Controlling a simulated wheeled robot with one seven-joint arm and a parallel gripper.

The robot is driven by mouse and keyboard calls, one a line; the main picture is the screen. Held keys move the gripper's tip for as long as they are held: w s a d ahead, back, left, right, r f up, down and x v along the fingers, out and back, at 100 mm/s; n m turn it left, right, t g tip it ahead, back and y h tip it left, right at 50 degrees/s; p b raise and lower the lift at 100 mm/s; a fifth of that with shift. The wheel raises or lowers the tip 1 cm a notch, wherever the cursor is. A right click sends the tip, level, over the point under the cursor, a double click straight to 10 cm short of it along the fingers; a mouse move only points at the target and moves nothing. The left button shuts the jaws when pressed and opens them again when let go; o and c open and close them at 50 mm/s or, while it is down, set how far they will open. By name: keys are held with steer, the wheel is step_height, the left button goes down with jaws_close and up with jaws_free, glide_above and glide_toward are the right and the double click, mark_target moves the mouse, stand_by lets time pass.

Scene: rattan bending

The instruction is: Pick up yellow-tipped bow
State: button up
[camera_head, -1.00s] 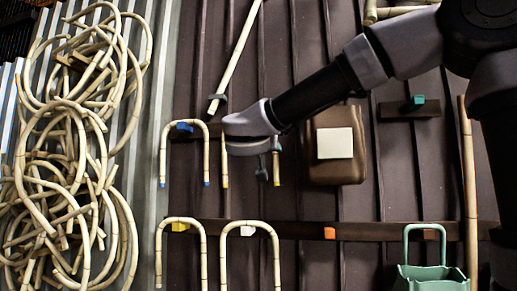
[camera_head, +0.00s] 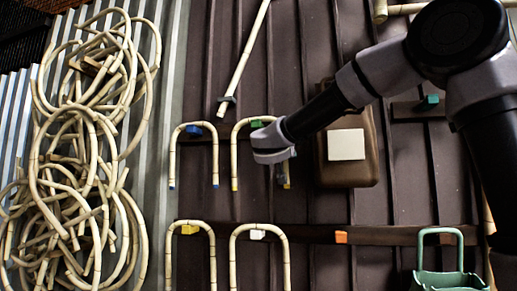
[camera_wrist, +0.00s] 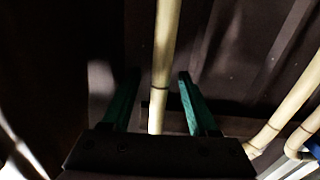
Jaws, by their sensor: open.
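The yellow-tipped bow (camera_head: 234,155) is a pale, jointed cane bent into an upside-down U, hanging over a green peg (camera_head: 257,124) with yellow ends pointing down. My gripper (camera_head: 282,172) is at its right limb, and my wrist hides part of the bow's right side in the head view. In the wrist view the two green fingers of my gripper (camera_wrist: 158,100) are spread apart. A pale cane limb (camera_wrist: 166,45) runs between them, with gaps showing on both sides. Its tip is hidden behind the gripper body.
A blue-tipped bow (camera_head: 173,155) hangs to the left on a blue peg (camera_head: 194,130). Two more bows hang below, on a yellow peg (camera_head: 190,229) and a white peg (camera_head: 257,235). A brown pack (camera_head: 346,175) is close on the right. A green basket (camera_head: 450,279) is at lower right.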

jaws_close()
steer(key=shift+r, duration=0.15)
